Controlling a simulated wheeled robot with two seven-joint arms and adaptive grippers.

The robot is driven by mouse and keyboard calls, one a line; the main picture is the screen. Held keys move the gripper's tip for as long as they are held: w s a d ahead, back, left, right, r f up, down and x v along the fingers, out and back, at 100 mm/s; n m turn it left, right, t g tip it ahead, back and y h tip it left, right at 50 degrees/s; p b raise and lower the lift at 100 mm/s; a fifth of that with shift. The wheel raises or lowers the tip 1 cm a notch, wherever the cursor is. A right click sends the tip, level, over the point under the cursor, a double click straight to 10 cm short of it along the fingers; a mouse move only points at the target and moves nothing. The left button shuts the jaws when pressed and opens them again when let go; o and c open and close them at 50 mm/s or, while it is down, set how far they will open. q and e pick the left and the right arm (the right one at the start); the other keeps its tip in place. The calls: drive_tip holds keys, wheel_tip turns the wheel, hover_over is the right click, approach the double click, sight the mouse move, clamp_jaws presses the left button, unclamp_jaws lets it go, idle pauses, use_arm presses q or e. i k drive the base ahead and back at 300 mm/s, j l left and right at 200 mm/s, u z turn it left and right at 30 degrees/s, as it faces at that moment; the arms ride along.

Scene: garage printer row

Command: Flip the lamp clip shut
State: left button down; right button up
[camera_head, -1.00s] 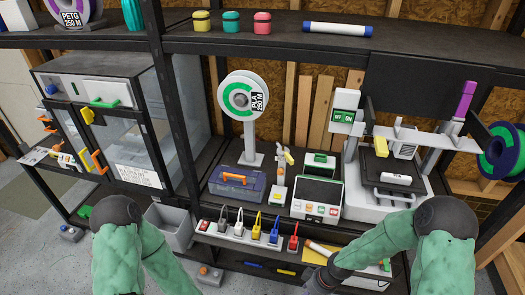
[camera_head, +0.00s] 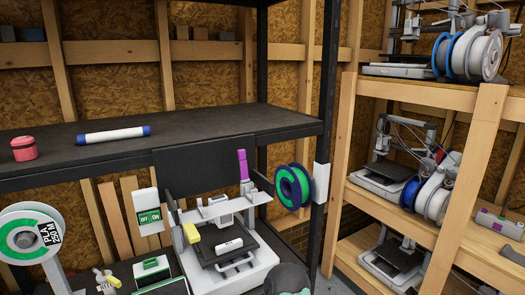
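The white 3D printer (camera_head: 262,262) stands at the lower middle. An upright purple piece (camera_head: 243,165) stands at the right end of its crossbar, and a yellow tab (camera_head: 191,233) sits at its left. I cannot tell which part is the lamp clip, or whether it is open or shut. A white box with a green on/off switch (camera_head: 149,218) is mounted to the left of the printer. A rounded part of my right arm shows at the bottom edge, in front of the printer's base. Neither gripper is in view.
A black shelf (camera_head: 110,165) above the printer holds a blue-capped marker (camera_head: 112,136) and a red jar (camera_head: 24,148). A green filament spool (camera_head: 293,186) hangs beside a black post. Wooden shelves (camera_head: 412,224) with more printers stand on the right. A PLA spool (camera_head: 24,236) is at left.

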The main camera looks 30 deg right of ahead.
sight(241, 153)
drive_tip(key=z, duration=0.95)
